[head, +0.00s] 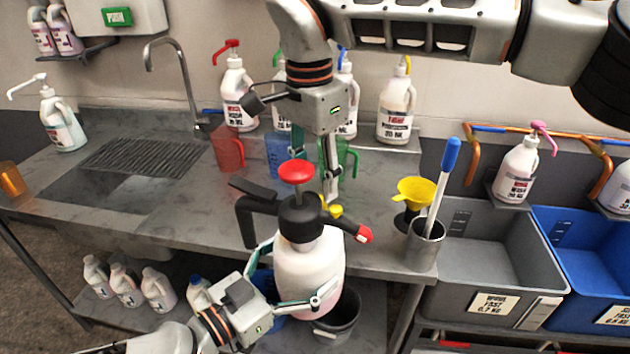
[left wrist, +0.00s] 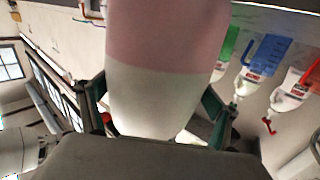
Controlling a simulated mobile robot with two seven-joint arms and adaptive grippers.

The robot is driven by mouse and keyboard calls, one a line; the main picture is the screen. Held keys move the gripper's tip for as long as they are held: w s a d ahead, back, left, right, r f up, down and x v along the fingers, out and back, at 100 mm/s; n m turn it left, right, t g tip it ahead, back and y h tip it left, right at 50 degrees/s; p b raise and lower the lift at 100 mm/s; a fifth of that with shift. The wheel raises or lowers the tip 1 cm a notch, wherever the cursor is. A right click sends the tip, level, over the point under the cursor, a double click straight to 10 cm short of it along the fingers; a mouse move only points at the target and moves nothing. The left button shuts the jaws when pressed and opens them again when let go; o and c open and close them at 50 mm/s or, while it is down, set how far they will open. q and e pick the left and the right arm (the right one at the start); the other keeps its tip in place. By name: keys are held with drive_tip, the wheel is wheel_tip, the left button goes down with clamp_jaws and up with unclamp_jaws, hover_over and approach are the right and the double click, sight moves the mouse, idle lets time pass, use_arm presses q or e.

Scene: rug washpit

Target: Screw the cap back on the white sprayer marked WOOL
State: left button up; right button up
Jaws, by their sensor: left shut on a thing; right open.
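No WOOL mark shows from here. My left gripper (head: 295,274) is shut around the sprayer's body, one finger on each side. In the left wrist view the sprayer body (left wrist: 165,75) fills the middle between the fingers, pinkish and off-white. My right gripper (head: 316,172) is open and empty, pointing down just behind the red knob.
A yellow funnel (head: 413,190) and a steel cup (head: 424,247) with a blue-handled brush stand to the right. Red (head: 228,150), blue (head: 279,155) and green (head: 350,160) jugs stand behind. Grey (head: 480,240) and blue (head: 570,232) bins lie right.

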drive_tip(key=shift+c, duration=0.3)
drive_tip(key=shift+s+r+m, duration=0.1)
drive_tip(key=shift+r+m, duration=0.6)
drive_tip(key=shift+r, duration=1.05)
drive_tip(key=shift+w+d+f, duration=0.1)
drive_tip(key=shift+w+f, duration=0.05)
drive_tip(key=shift+f, duration=1.9)
drive_tip(key=shift+w+f, duration=0.1)
drive_tip(key=shift+f, duration=1.9)
drive_tip(key=c, duration=1.2)
drive_tip(key=o, duration=1.3)
